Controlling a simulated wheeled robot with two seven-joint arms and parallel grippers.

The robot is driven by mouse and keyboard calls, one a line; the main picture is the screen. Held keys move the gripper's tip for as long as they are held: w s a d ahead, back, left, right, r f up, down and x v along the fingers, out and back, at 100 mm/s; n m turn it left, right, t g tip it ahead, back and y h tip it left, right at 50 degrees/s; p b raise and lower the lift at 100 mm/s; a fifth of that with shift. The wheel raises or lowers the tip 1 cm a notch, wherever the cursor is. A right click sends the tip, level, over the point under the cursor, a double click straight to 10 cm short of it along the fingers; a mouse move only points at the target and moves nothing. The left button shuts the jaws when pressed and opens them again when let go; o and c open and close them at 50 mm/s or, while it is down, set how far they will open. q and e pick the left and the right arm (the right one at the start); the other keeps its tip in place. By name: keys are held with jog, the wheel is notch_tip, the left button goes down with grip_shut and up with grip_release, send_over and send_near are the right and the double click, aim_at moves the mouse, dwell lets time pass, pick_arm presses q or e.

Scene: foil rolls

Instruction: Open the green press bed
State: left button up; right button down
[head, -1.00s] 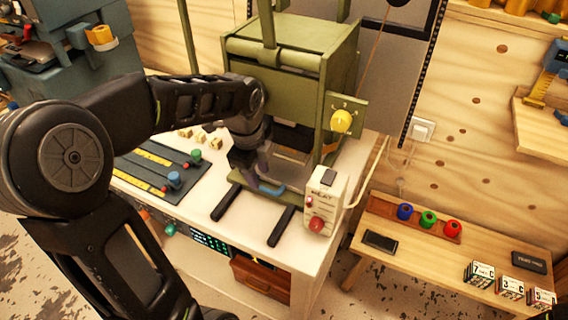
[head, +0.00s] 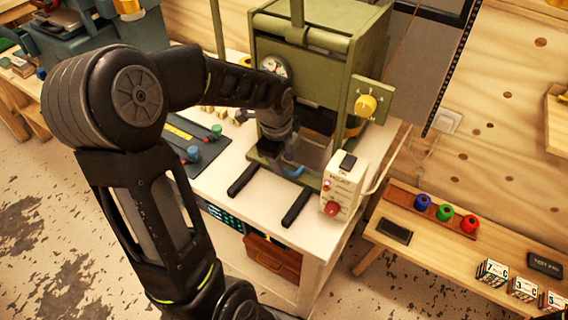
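Two black rails (head: 296,207) lie on the bench in front. My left gripper (head: 284,160) is pointed down at the blue handle. Its fingers are mostly hidden, so I cannot tell whether they grip the handle. My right gripper is not in view.
A white control box (head: 343,185) with a red knob stands right of the rails. A low wooden bench (head: 445,250) at right holds blue, green and red spools. The bench top between the rails is clear.

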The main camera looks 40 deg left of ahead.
pick_arm(q)
jog(key=shift+w+f, duration=0.2)
jog(key=shift+f, duration=0.9)
jog(key=shift+c, duration=0.2)
grip_shut()
dwell(0.5)
